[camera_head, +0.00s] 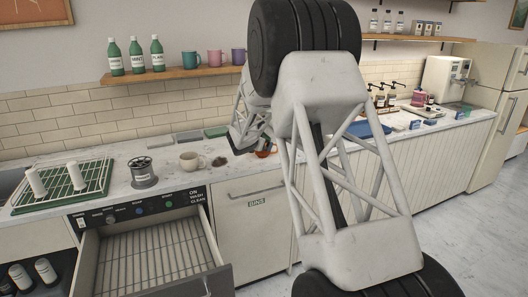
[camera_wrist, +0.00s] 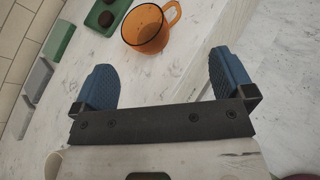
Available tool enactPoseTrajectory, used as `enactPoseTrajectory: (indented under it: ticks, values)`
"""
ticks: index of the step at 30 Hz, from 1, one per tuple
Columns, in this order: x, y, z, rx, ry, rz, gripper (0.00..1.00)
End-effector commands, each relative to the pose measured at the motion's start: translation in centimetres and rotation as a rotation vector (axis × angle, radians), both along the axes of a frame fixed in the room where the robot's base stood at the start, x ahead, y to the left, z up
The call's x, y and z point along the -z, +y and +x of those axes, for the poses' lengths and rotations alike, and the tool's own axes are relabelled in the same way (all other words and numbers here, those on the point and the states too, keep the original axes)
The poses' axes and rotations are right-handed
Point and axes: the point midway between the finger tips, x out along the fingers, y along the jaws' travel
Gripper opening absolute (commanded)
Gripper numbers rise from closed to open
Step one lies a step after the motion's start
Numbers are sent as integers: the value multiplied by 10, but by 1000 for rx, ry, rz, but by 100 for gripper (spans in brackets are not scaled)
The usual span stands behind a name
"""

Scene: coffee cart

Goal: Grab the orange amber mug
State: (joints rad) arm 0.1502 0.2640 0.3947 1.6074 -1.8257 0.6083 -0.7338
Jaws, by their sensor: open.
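The orange amber mug (camera_wrist: 146,31) is see-through and stands on the marble counter in the wrist view. Its handle points to the upper right. My gripper (camera_wrist: 165,80) is open and empty. Its two blue fingertips are spread wide, and the mug lies beyond them, roughly in line with the gap and apart from both. In the head view only a small part of the mug (camera_head: 264,153) shows beside my arm, which hides the rest.
A green tray (camera_wrist: 70,60) with dark round items lies just left of the mug. A cream mug (camera_head: 190,161) and a dark spill stand left on the counter (camera_head: 165,185). An open dishwasher drawer (camera_head: 150,255) juts out below. A shelf (camera_head: 180,73) with bottles and mugs hangs above.

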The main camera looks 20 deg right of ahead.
Motion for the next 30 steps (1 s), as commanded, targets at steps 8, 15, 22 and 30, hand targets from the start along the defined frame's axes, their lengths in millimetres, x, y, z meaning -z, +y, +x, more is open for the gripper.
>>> enactPoseTrajectory:
  ticks: [8,15,22,30]
  values:
    - [47,-12,48,-141,97,-142,100]
    - [58,-14,59,-177,120,-177,100]
    - [58,-13,58,-177,120,-177,100]
    - [61,-18,64,-176,121,-177,100]
